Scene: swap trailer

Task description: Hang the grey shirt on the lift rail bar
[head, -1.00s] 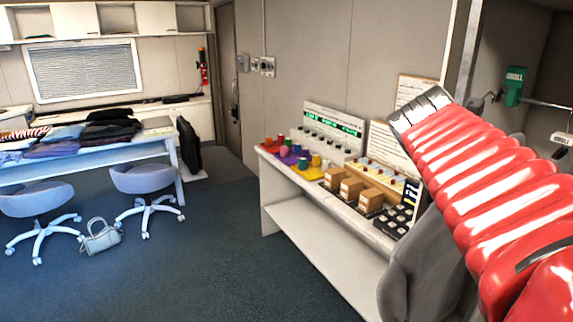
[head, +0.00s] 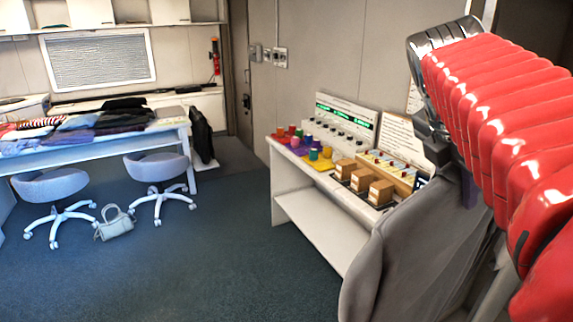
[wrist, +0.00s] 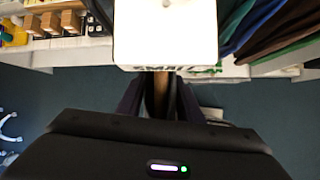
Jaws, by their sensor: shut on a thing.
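The grey shirt (head: 390,255) hangs below my arm at the right of the head view, with its lower part cut off by the frame. My gripper (wrist: 160,92) shows in the wrist view, its two dark fingers closed around a narrow brown piece, perhaps part of a hanger. In the head view, my red arm covers much of the right side, and the gripper tips are not clear there. The lift rail bar cannot be made out in either current view. A white tag (wrist: 165,35) with upside-down lettering stands just beyond the fingers.
A white workbench (head: 310,225) with coloured pots and small brown boxes (head: 361,180) stands left of the shirt. Folded clothes (head: 85,125) lie on a far table. Two chairs and a bag (head: 117,223) stand on the floor. Coloured garments (wrist: 265,30) show in the wrist view.

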